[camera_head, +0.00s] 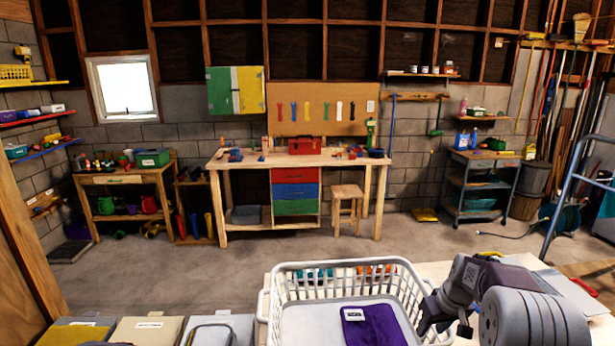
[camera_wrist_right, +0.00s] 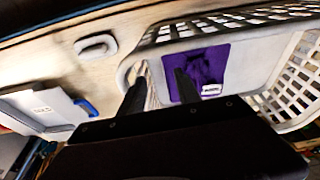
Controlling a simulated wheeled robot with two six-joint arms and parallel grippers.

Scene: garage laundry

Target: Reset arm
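My right gripper (camera_head: 442,322) is by the right rim of a white laundry basket (camera_head: 284,295) in the head view. In the right wrist view the two dark fingers of my right gripper (camera_wrist_right: 158,84) stand apart, with the basket's rim and handle area beyond them and nothing clearly between them. A purple folded cloth (camera_head: 375,328) with a white label lies in the basket; it also shows in the right wrist view (camera_wrist_right: 206,66). My left gripper is not in view.
Lidded bins (camera_head: 147,331) stand left of the basket. A light tabletop (camera_head: 433,271) surrounds it. Beyond lie open floor (camera_head: 190,275), a wooden workbench (camera_head: 229,190) with coloured drawers, and a stool (camera_head: 346,192). A blue metal frame (camera_head: 568,190) stands at right.

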